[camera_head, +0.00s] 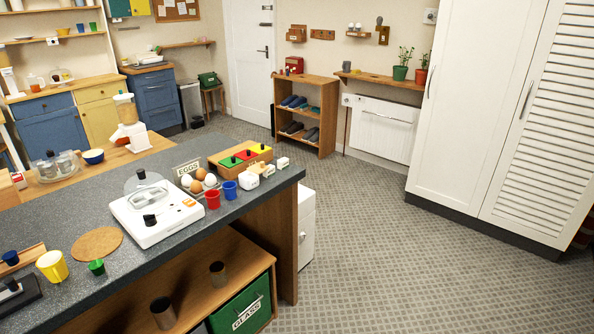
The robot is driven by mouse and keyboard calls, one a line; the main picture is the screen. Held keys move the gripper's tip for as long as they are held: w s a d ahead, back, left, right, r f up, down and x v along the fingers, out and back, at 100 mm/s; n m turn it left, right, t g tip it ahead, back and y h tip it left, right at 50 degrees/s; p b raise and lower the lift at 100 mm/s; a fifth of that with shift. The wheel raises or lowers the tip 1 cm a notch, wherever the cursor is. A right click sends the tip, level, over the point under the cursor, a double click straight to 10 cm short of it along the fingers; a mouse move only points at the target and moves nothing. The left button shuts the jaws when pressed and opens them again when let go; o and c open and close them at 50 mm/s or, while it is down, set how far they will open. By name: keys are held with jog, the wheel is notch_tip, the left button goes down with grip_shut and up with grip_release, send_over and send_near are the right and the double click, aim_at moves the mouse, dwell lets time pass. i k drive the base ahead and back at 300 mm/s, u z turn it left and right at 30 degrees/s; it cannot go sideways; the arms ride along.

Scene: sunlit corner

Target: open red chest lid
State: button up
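A small red box (294,65), which looks like the red chest, sits on top of the wooden shoe rack (318,79) against the far wall, just right of the white door. It has pale marks on its front. It is too small in the picture to tell how its lid stands. My gripper is not in view.
A dark counter (150,185) crowded with cups, eggs and a white scale fills the left foreground. A white cabinet (305,225) stands at its right end. Patterned floor (380,240) lies clear between counter, shoe rack and tall white wardrobe (470,110). A radiator (385,130) is right of the rack.

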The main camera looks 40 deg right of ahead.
aim_at(246, 155)
jog(key=z, duration=0.2)
jog(key=k, duration=0.5)
jog(key=z, duration=0.95)
jog(key=k, duration=0.8)
jog(key=z, duration=0.4)
jog(key=i, duration=1.35)
jog(key=u, duration=0.65)
jog(key=i, duration=0.55)
jog(key=u, duration=0.15)
